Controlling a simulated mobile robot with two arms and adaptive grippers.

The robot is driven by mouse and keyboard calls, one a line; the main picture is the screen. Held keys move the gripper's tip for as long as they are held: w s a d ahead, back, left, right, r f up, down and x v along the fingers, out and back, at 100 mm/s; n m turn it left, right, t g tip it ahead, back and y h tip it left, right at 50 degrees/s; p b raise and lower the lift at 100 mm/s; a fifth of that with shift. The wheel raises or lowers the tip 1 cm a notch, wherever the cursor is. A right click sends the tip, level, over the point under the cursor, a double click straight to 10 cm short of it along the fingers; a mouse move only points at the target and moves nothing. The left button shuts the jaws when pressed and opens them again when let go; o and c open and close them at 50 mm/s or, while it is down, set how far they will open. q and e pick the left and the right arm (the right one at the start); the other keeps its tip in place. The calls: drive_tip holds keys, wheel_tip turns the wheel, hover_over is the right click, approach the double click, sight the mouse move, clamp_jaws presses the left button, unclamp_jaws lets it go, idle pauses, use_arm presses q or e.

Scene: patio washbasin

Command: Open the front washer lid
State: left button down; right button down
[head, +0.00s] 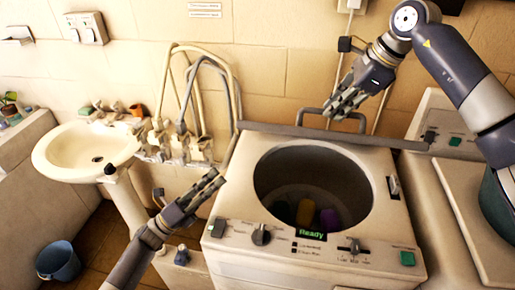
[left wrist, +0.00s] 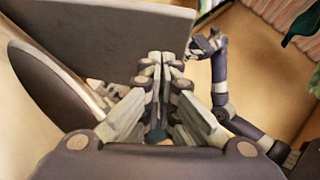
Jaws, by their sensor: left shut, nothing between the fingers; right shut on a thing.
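The front washer (head: 385,222) has its round drum opening uncovered, with a few coloured items (head: 306,212) inside. Its lid (head: 290,131) stands raised at the back and shows nearly edge-on, with a loop handle (head: 318,112) beyond it. My right gripper (head: 340,105) is shut on the handle at the lid. My left gripper (head: 212,183) is shut and empty, left of the washer's front left corner, apart from the lid. In the left wrist view, the left fingers (left wrist: 165,75) are together, with a broad grey panel, apparently the lid (left wrist: 110,35), beyond them and my right gripper (left wrist: 207,45) at its edge.
A control panel with a knob (head: 261,234) and a "Ready" display (head: 311,235) runs along the washer's front. A second machine (head: 478,215) stands close on the right. A washbasin (head: 62,158) and pipes are at left; a blue bucket (head: 57,262) sits on the floor.

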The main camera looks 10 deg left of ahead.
use_arm(q)
drive_tip(key=s+d+r+m+g+h, duration=0.2)
drive_tip(key=s+d+m+g+h, duration=0.1)
drive_tip(key=d+m, duration=0.1)
use_arm(e)
drive_tip(key=shift+w+d+f, duration=0.1)
drive_tip(key=shift+d+f, duration=0.05)
drive_tip(key=shift+f, duration=0.15)
use_arm(q)
drive_tip(key=a+r+x, duration=0.1)
drive_tip(key=x, duration=1.1)
drive_tip(key=shift+w+a+r, duration=0.2)
drive_tip(key=shift+w+r, duration=0.05)
drive_tip(key=shift+w, duration=0.2)
